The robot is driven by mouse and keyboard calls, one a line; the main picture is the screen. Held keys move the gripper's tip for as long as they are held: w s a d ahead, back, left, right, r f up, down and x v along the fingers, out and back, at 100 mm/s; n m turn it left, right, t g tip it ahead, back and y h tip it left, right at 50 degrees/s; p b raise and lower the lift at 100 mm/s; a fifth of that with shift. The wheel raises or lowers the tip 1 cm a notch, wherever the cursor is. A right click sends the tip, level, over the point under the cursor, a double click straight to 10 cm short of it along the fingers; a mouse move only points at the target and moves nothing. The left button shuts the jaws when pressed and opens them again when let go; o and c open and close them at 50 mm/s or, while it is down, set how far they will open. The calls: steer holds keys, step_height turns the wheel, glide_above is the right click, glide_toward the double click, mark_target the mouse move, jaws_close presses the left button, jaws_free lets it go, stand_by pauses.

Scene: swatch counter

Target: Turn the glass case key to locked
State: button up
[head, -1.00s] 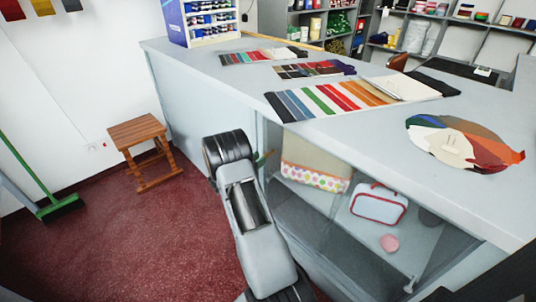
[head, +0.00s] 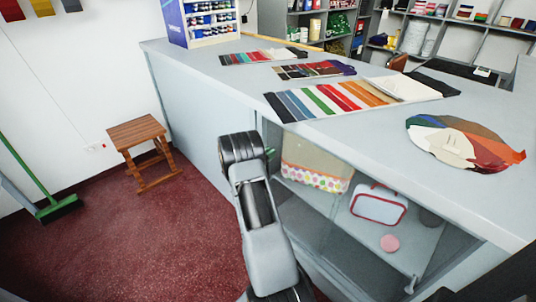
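The glass case (head: 330,232) is the glazed front of the grey counter, right of my arm. A small pale fitting (head: 410,284) sits low at its right side. It may be the key, but it is too small to tell its turn. My arm rises from the bottom middle and ends in view at a dark round joint before the counter front. My gripper is not visible; it seems hidden beyond that joint. A small green bit (head: 270,152) shows beside the joint, and I cannot tell what it is.
Inside the case are a cream bag (head: 314,165), a white case with red trim (head: 379,205) and a pink round item (head: 389,243). Swatch cards (head: 345,97) and a colour fan (head: 462,143) lie on the counter top. A wooden stool (head: 140,150) stands left; red floor between is clear.

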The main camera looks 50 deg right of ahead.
jaws_close()
steer(key=m+b, duration=0.2)
steer(key=shift+s+f+b, duration=0.1)
steer(key=shift+f+b, duration=0.1)
steer(key=shift+b, duration=0.1)
steer(key=m+b, duration=0.5)
steer(key=b, duration=0.1)
steer(key=m+b, duration=0.5)
steer(key=b, duration=0.1)
steer(key=s+m+b, duration=0.1)
steer(key=m+b, duration=0.4)
steer(key=b, duration=0.1)
steer(key=shift+f+m, duration=0.3)
steer(key=shift+m, duration=0.1)
steer(key=shift+r+m+b, duration=0.1)
steer(key=shift+m+b, duration=0.2)
